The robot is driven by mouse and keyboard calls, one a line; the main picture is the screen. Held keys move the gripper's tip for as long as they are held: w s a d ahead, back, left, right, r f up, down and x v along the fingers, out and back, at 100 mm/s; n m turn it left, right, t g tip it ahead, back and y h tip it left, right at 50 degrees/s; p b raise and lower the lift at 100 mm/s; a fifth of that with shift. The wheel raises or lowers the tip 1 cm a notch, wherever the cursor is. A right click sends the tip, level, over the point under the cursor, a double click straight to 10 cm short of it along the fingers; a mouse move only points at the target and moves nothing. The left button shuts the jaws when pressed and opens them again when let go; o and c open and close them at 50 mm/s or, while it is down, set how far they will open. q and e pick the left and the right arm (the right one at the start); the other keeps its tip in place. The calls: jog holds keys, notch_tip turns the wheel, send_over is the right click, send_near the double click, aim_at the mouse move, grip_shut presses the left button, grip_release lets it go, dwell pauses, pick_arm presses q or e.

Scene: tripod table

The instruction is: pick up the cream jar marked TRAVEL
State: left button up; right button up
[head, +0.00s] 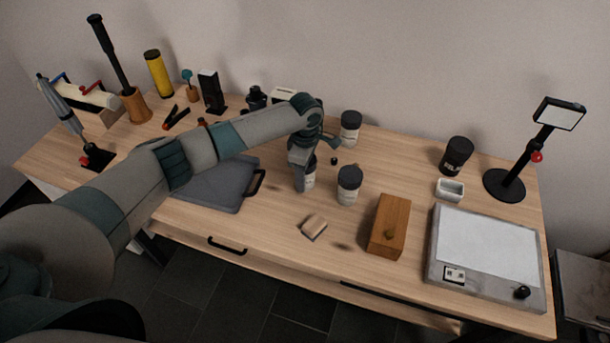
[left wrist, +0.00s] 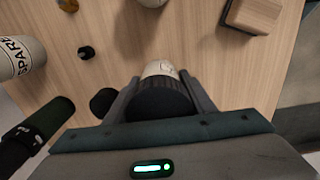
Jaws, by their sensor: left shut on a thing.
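My left gripper (head: 304,178) reaches down from the left and is shut on a cream jar (head: 311,178) with a dark lid, at the middle of the table. In the left wrist view the fingers (left wrist: 157,98) flank the held jar's black lid (left wrist: 160,102). Only a strip of its cream side shows, with part of a mark that I cannot read. A second cream jar (head: 348,187) stands just right of it. A third (head: 350,128) stands behind; a jar (left wrist: 18,56) in the left wrist view reads SPARE. My right gripper is not in view.
A tan block (head: 314,226) and a wooden box (head: 388,227) lie in front. A small black knob (head: 334,161) lies close behind the gripper. A grey board (head: 215,184) is at left; a white-topped panel (head: 487,248) and black jar (head: 456,155) are at right.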

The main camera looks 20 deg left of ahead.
pick_arm(q)
jog(key=shift+r, duration=0.1)
notch_tip(320, 180, up, 8)
jog(key=shift+r+b, duration=0.25)
jog(key=shift+b, duration=0.8)
jog(key=shift+r, duration=0.7)
